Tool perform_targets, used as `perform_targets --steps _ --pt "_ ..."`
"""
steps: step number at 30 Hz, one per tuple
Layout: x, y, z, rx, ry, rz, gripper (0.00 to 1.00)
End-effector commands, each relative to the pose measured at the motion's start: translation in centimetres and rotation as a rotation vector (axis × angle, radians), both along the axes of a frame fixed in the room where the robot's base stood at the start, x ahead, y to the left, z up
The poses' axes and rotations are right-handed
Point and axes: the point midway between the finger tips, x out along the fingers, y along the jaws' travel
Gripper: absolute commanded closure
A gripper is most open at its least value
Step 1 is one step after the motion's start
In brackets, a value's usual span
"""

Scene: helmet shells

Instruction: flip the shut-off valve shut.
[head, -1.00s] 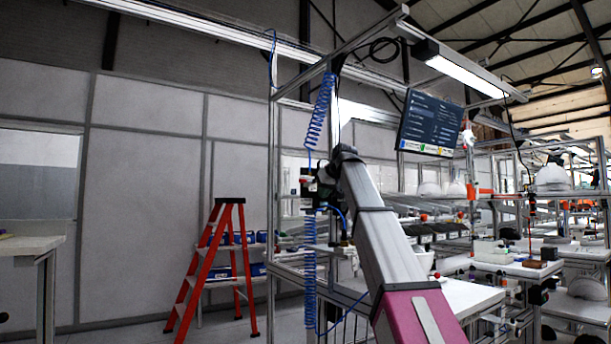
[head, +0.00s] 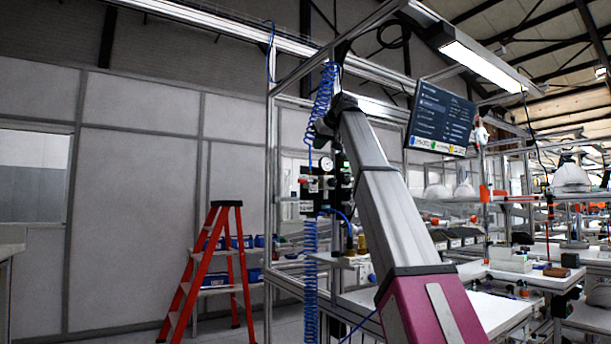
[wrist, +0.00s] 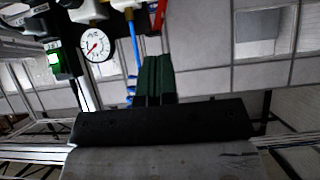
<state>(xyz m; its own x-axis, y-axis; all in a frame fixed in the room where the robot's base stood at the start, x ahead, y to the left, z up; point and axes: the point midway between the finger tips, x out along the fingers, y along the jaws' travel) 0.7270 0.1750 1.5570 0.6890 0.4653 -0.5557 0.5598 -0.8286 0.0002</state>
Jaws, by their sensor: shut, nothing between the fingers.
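The air unit (head: 327,188) hangs on the frame post, with a round white pressure gauge (head: 327,164). A small red part (head: 304,181) on its left side looks like the shut-off valve's handle. In the wrist view a red lever-like part (wrist: 160,14) shows at the top edge, partly cut off, right of the gauge (wrist: 97,44). My gripper (wrist: 156,60) shows there with dark green fingers together and empty, apart from the red part in the picture; I cannot tell the depth between them. In the head view my arm hides the fingers.
A coiled blue air hose (head: 311,265) hangs beside the unit, and a blue tube (wrist: 133,45) runs close to my fingers. A red stepladder (head: 212,265) stands at the left. A monitor (head: 441,118) and a workbench (head: 495,305) are at the right.

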Motion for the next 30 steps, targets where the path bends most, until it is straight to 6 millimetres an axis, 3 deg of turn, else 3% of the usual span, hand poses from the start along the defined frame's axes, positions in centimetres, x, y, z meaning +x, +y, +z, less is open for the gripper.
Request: perform_targets --steps 13,30 --pt "0.7 0.5 -0.6 0.000 0.000 0.000 1.00" --pt "7.0 4.8 -6.6 -0.001 0.001 0.000 1.00"
